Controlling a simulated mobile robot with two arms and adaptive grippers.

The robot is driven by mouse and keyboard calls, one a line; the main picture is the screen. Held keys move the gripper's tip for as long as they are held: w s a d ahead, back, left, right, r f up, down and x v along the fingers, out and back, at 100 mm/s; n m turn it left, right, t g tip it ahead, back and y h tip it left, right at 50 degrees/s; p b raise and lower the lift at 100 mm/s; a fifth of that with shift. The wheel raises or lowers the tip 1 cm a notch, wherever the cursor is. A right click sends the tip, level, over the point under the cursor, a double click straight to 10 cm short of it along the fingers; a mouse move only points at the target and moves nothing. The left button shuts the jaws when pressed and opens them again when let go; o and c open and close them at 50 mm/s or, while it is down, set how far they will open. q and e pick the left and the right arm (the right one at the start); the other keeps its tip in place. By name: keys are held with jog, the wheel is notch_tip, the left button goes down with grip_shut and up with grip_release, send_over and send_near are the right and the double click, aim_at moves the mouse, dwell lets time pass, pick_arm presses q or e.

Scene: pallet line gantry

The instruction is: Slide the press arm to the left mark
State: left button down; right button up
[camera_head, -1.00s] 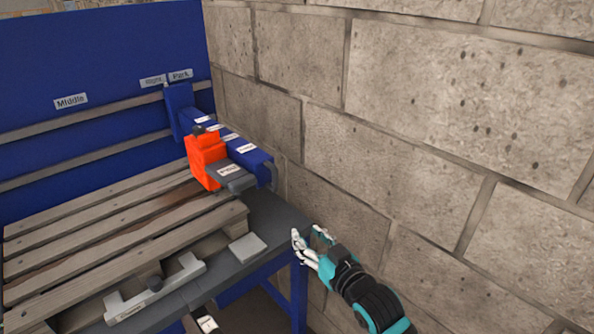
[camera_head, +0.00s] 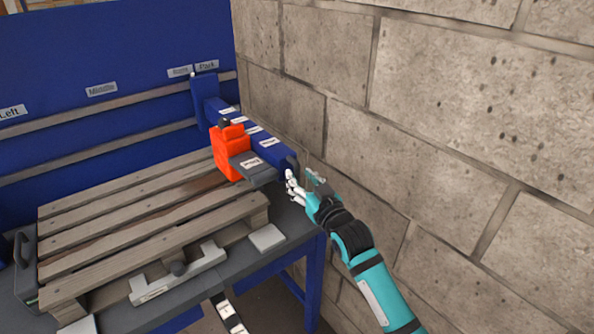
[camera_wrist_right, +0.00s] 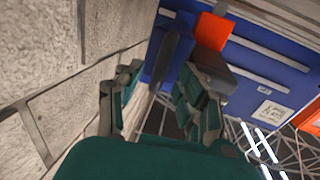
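The press arm (camera_head: 252,135) is a blue beam with white labels, reaching forward from the blue back panel near its right end. An orange head (camera_head: 228,150) with a grey block sits on its left side, above the pallet's right side. The "Left" mark (camera_head: 10,112) is on the panel at the far left. My right gripper (camera_head: 303,181) is beside the beam's near end, by the wall. In the right wrist view its fingers (camera_wrist_right: 155,95) are apart, with blue structure beyond them. I cannot tell whether they touch the arm. My left gripper is not in view.
A wooden pallet (camera_head: 150,205) lies on the grey table. A pale bracket with a dark knob (camera_head: 178,272) and a pale flat block (camera_head: 267,238) are at the front. "Middle" (camera_head: 102,89) and "Park" (camera_head: 207,65) labels mark the panel. The stone wall (camera_head: 430,130) closely bounds the right side.

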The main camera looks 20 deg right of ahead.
jog(key=shift+w+a, duration=0.2)
jog(key=shift+w, duration=1.15)
jog(key=shift+c, duration=0.5)
jog(key=c, duration=0.7)
jog(key=shift+w, duration=0.1)
